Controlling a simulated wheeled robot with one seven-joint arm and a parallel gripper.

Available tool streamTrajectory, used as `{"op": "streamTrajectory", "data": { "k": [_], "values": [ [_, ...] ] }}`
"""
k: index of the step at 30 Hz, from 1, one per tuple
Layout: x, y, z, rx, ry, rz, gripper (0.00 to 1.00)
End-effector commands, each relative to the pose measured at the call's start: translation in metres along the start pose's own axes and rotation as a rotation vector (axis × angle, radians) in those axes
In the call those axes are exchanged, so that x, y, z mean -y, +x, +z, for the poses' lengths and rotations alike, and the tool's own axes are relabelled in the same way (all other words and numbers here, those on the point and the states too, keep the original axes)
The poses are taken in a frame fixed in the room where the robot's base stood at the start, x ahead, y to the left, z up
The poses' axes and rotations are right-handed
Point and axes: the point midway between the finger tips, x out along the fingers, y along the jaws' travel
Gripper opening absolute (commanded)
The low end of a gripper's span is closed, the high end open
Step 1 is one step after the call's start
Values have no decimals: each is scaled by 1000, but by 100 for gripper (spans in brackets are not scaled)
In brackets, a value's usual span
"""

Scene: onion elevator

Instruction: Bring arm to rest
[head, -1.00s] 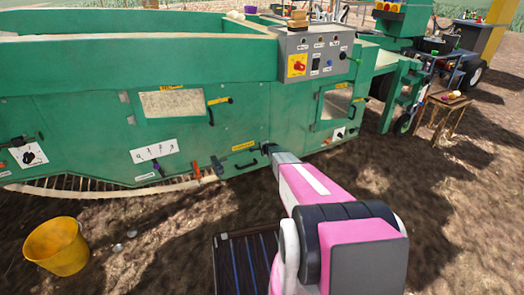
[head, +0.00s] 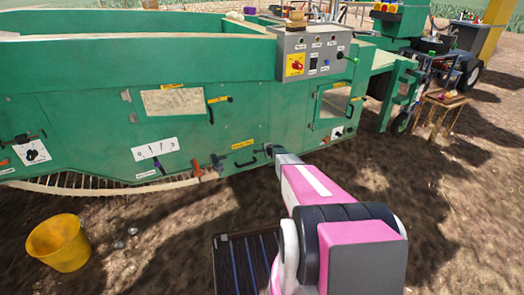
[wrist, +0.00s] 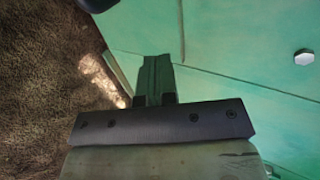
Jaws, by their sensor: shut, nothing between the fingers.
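My pink and black arm reaches forward from the lower right in the head view. My gripper (head: 272,150) is at its far end, small and dark, close in front of the green machine's (head: 90,110) lower side panel. A black handle on that panel is right by it; I cannot tell whether they touch. In the wrist view my gripper (wrist: 157,62) shows its fingers together with nothing between them. The green panel (wrist: 240,60) fills the right side there, and brown soil shows on the left.
A control box (head: 312,52) with a red switch sits on the machine above the arm. A yellow bucket (head: 58,245) stands on the soil at the lower left. A small wooden table (head: 440,100) is at the right. Open soil lies right of the arm.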

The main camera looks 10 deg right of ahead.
Motion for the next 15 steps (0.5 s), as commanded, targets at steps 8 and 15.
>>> {"op": "streamTrajectory", "data": {
  "k": [8, 15],
  "values": [
    [0, -58, 1, -2, 1, 0, 0],
    [6, -90, 20, 37, -53, 13, 0]
  ]
}}
